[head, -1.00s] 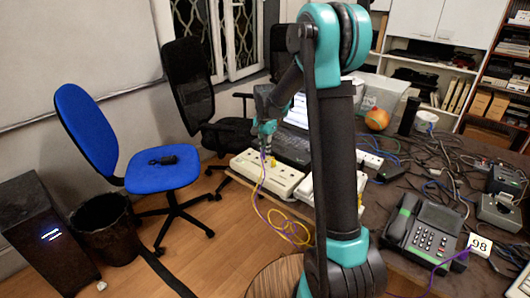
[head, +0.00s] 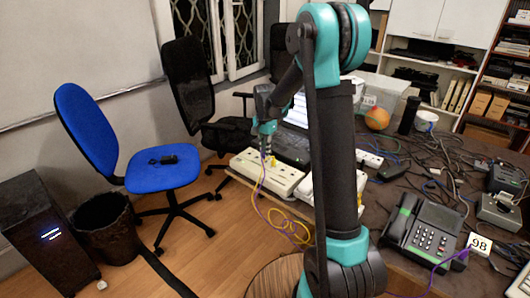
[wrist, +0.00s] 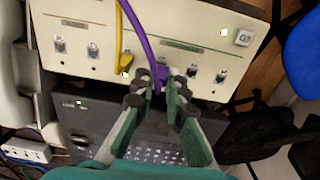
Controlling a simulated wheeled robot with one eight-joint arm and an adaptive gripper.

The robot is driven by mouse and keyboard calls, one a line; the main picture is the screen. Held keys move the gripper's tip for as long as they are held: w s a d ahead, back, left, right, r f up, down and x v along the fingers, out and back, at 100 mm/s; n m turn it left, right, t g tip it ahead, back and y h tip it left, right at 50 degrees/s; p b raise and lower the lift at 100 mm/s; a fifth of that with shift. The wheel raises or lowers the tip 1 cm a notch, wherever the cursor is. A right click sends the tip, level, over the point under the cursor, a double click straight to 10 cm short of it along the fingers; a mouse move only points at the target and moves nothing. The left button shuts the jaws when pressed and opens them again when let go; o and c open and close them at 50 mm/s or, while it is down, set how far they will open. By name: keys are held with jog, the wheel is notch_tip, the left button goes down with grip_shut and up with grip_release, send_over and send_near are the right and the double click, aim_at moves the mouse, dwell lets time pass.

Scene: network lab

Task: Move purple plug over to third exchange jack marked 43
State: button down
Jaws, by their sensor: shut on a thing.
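My gripper (wrist: 161,93) is shut on the purple plug (wrist: 162,74), whose purple cable (wrist: 143,35) runs up and away. The plug is at the row of jacks on a cream exchange panel (wrist: 180,22); the fingers hide whether it is seated. In the head view my gripper (head: 267,150) is over the cream exchange (head: 283,181) at the table edge. Bare jacks (wrist: 220,76) show right of the plug, others (wrist: 61,46) to the left.
A yellow cable (wrist: 119,30) ends at a jack left of the purple plug. A laptop (head: 294,146) stands close behind the exchange. A desk phone (head: 423,230) and a tag reading 98 (head: 480,244) are at the right. A blue chair (head: 160,172) stands left, on open floor.

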jog(key=shift+f, duration=0.7)
dwell(1.0)
jog(key=c, duration=1.5)
grip_release()
jog(key=shift+o, duration=0.2)
jog(key=shift+r, duration=0.1)
notch_tip(320, 180, up, 12)
